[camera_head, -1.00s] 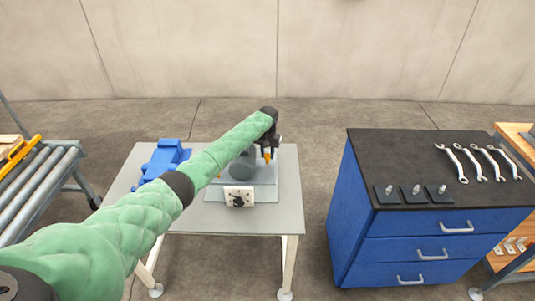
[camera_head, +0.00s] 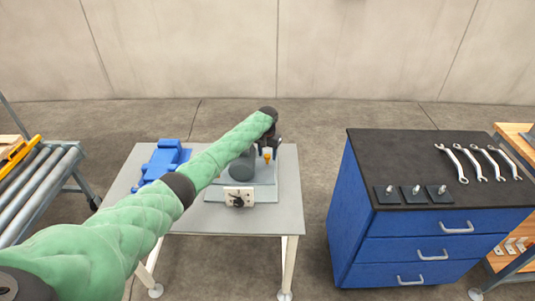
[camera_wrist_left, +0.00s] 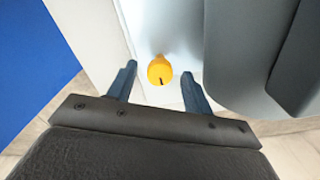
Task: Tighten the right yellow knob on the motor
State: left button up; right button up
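The yellow knob (camera_head: 267,156) shows at the right side of the grey motor (camera_head: 241,168), which sits on a plate on the table. In the left wrist view the knob (camera_wrist_left: 160,69) lies between my left gripper's two fingertips, with a gap on each side and a dark mark on its near face. My left gripper (camera_wrist_left: 159,71) is open; in the head view the gripper (camera_head: 271,150) is at the knob and partly hides that area. Only one yellow knob shows; my green arm covers part of the motor's left side. My right gripper is not in view.
A white panel with a black dial (camera_head: 238,197) is at the motor's front. A blue part (camera_head: 160,160) sits at the table's (camera_head: 270,219) left. A blue drawer cabinet (camera_head: 365,222) with several wrenches (camera_head: 472,163) stands right, across a floor gap. A roller conveyor (camera_head: 35,190) is left.

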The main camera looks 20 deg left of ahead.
aim_at(268, 155)
pick_arm(q)
jog(key=shift+r, duration=0.15)
jog(key=shift+r+b, duration=0.3)
jog(key=shift+r, duration=0.05)
notch_tip(268, 155, up, 5)
jog(key=shift+b, duration=0.85)
jog(key=shift+r, duration=0.85)
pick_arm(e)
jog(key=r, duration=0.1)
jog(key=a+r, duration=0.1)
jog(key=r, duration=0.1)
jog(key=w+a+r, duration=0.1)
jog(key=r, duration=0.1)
pick_arm(q)
jog(key=shift+r, duration=0.1)
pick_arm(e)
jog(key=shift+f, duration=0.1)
